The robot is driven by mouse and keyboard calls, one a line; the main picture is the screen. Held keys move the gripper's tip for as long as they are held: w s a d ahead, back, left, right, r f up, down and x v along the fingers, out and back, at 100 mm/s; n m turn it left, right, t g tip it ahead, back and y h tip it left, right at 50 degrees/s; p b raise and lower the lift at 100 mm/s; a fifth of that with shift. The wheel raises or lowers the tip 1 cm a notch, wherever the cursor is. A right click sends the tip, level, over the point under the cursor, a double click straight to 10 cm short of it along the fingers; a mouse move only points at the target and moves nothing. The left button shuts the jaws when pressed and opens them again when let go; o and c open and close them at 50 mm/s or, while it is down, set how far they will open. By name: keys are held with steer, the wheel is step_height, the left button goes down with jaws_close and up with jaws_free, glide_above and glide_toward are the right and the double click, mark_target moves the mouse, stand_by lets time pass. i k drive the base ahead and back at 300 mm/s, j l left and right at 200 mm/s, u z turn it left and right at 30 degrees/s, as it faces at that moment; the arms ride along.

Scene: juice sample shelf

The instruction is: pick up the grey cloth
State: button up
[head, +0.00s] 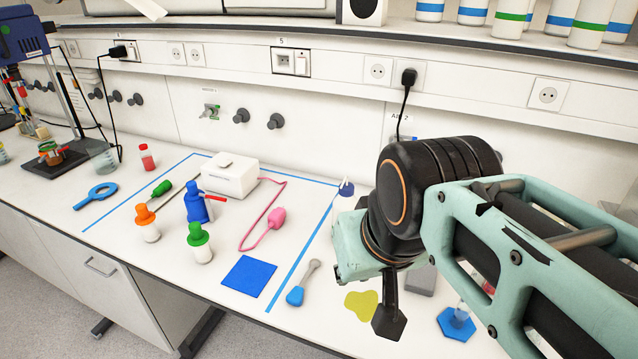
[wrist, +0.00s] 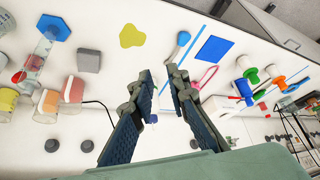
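In the wrist view the grey cloth (wrist: 89,61) shows whole, at the upper left, beside the yellow patch. My gripper (wrist: 160,76) is open, with two dark ridged fingers apart and nothing held between them. It is above the bench, and the cloth lies to the left of the fingertips in the wrist view. In the head view one dark finger (head: 389,312) points down beside the yellow patch; the rest is hidden.
A yellow patch (head: 362,304) and a blue hexagonal base (head: 456,324) flank the cloth. Filled cups (wrist: 46,103) stand near it in the wrist view. A shelf (head: 480,42) overhangs the back.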

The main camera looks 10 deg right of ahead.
mark_target(421, 280)
steer(key=j+z, duration=0.1)
steer(key=z, duration=0.7)
